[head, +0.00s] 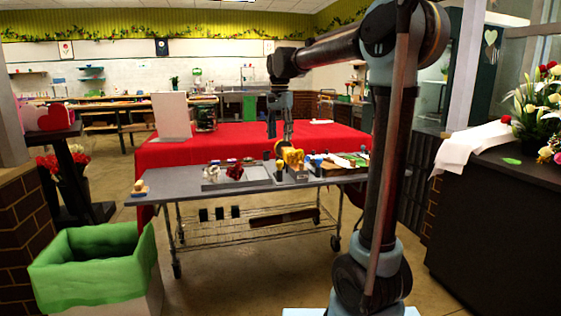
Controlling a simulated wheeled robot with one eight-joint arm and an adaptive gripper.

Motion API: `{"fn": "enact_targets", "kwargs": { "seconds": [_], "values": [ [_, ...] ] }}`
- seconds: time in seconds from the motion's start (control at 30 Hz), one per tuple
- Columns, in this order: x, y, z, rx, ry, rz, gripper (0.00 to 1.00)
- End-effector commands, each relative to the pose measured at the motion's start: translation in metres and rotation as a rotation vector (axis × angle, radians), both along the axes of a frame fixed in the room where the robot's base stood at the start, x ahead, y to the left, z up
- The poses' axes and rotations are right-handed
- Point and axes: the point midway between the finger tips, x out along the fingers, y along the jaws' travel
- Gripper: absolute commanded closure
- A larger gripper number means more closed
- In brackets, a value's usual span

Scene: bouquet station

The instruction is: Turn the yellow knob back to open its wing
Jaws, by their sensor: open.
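A bright yellow piece (292,157) stands among small coloured and dark parts on the grey cart top. It looks like the yellow knob, but it is too small to make out its shape or how its wing stands. My gripper (279,136) hangs down from my arm just above and slightly left of the yellow piece, in front of the red cloth. Its fingers are open, and I see nothing between them. I cannot tell whether a finger touches the yellow piece.
The grey wheeled cart (185,190) also carries a dark red flower (235,171) and several small parts. Behind it is a red-covered table (180,152). A green-lined bin (85,275) stands front left. A dark counter (500,220) with flowers is right. Floor before the cart is open.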

Motion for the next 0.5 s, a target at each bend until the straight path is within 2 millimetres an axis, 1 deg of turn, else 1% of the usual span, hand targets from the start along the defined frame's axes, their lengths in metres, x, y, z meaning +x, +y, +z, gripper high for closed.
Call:
{"fn": "enact_targets", "kwargs": {
  "seconds": [0.03, 0.3, 0.5],
  "values": [
    [0.000, 0.000, -0.010, 0.000, 0.000, 0.000, 0.54],
    [0.000, 0.000, -0.056, 0.000, 0.000, 0.000, 0.54],
    [0.000, 0.000, -0.085, 0.000, 0.000, 0.000, 0.54]
  ]
}}
